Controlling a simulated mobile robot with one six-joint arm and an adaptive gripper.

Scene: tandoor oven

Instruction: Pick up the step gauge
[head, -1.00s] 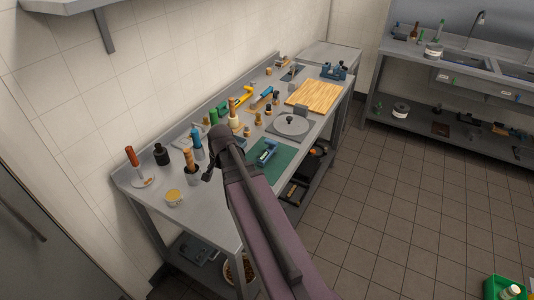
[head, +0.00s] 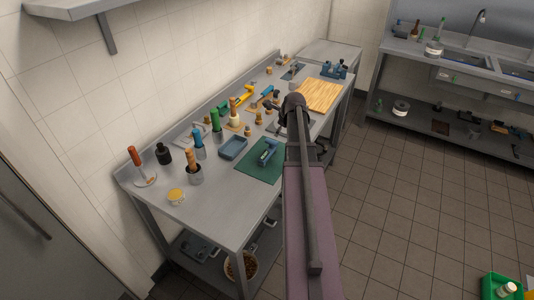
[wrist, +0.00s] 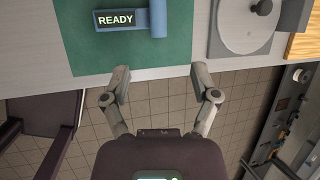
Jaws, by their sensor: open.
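I cannot tell for sure which item is the step gauge. A blue device (head: 266,152) stands on a green mat (head: 254,170). In the wrist view the blue device (wrist: 158,20) carries a lit "READY" panel, and the mat (wrist: 85,62) lies under it. A dark grey block (wrist: 292,16) sits at the upper right, beside a round plate (wrist: 247,28) on a grey base. My gripper (wrist: 161,76) is open and empty, its fingers apart by the bench's front edge and over the floor in the picture. In the head view my arm hides part of the bench.
The grey bench (head: 215,217) is crowded at the back with bottles and handled tools. A blue tray (head: 233,147) lies left of the mat. A wooden board (head: 320,95) lies at the far right end. The bench's near left surface is mostly clear, and the floor in front is open.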

